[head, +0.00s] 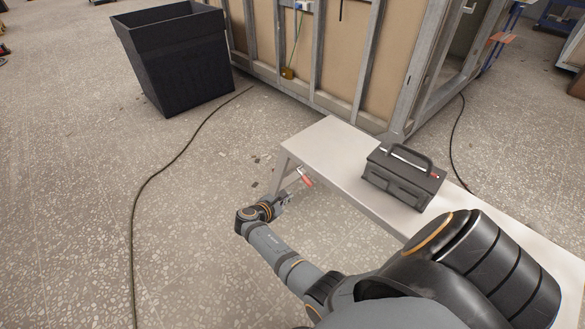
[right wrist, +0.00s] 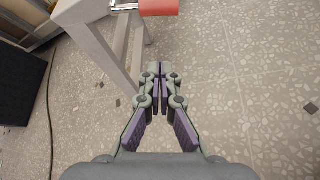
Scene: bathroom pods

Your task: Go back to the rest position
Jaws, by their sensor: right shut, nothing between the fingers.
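My right gripper (head: 286,199) is low beside the left end of the grey bench (head: 322,146), above the speckled floor. In the right wrist view its fingers (right wrist: 160,72) are closed together with nothing between them. A small red-handled tool (head: 306,179) with a metal end is just beyond the gripper, at the bench's near edge. Its red part (right wrist: 158,7) is at the top of the right wrist view, apart from the fingers and partly cut off. I cannot tell what supports it. My left gripper is not in view.
A black toolbox (head: 404,177) stands on the bench. A dark open bin (head: 180,62) is at the back left, beside a framed wall panel (head: 335,50). A black cable (head: 150,178) runs over the floor. Floor left of my right arm is otherwise clear.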

